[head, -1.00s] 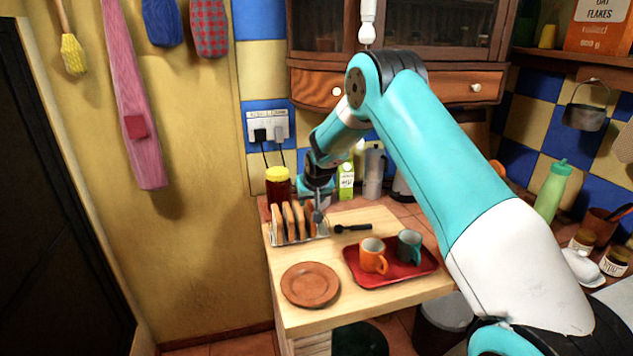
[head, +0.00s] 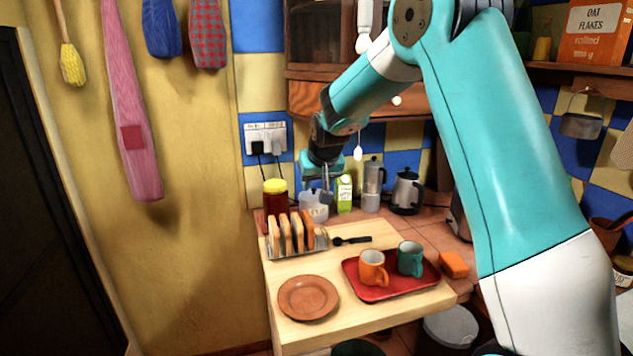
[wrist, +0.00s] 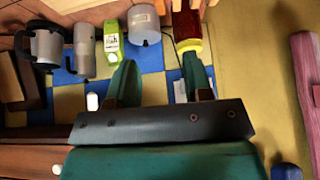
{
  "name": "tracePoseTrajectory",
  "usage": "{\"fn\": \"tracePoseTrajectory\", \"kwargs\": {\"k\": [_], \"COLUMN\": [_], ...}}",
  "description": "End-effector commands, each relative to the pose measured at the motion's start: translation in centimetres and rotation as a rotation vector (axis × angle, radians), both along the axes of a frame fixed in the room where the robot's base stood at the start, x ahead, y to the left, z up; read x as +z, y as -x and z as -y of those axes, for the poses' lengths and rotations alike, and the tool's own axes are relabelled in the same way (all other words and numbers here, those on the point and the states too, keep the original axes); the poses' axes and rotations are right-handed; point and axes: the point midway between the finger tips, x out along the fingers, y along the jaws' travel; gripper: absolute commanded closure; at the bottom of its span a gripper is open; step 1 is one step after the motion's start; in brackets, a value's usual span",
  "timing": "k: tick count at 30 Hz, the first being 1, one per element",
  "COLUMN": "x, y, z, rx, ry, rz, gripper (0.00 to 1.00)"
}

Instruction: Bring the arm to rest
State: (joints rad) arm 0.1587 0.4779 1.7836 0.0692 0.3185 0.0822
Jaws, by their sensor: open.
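My gripper (head: 326,188) is open and empty. In the head view it hangs from my teal and white arm, above the back of the wooden counter and in front of a grey-white container (head: 313,206). In the wrist view its two green fingers (wrist: 161,88) stand apart with nothing between them. Beyond the fingers are the container (wrist: 144,25) and a red jar with a yellow lid (wrist: 187,25). My arm is bent high, with its upper links covering much of the right side of the head view.
A toast rack with toast (head: 290,235), a black utensil (head: 352,240), an orange plate (head: 308,297) and a red tray (head: 385,288) with two mugs are on the counter. A green carton (head: 344,194), moka pot (head: 372,186) and kettle (head: 406,191) stand behind. A drawer cabinet hangs above.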

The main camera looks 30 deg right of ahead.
Motion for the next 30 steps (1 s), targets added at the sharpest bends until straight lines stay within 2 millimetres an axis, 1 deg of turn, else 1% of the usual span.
{"fn": "tracePoseTrajectory", "kwargs": {"k": [12, 14, 17, 20, 21, 23, 24, 26, 27, 29, 30], "x": [0.0, 0.3, 1.2, 2.5, 3.0, 3.7, 4.1, 4.5, 4.7, 4.8, 4.8], "y": [0.0, 0.3, 2.0, 5.8, 7.9, 11.5, 14.1, 18.2, 20.9, 24.8, 27.2], "z": [-0.1, -0.7, -3.6, -8.7, -10.9, -14.2, -16.2, -18.8, -20.2, -22.0, -22.8], "rx": [0.003, 0.016, 0.081, 0.205, 0.267, 0.366, 0.433, 0.532, 0.597, 0.689, 0.745], "ry": [-0.001, -0.007, -0.032, -0.077, -0.096, -0.125, -0.143, -0.168, -0.181, -0.197, -0.206], "rz": [0.0, -0.004, -0.025, -0.073, -0.099, -0.139, -0.167, -0.212, -0.239, -0.28, -0.304], "gripper": [0.54, 0.54, 0.54, 0.54, 0.54, 0.54, 0.54, 0.54, 0.54, 0.54, 0.54]}}
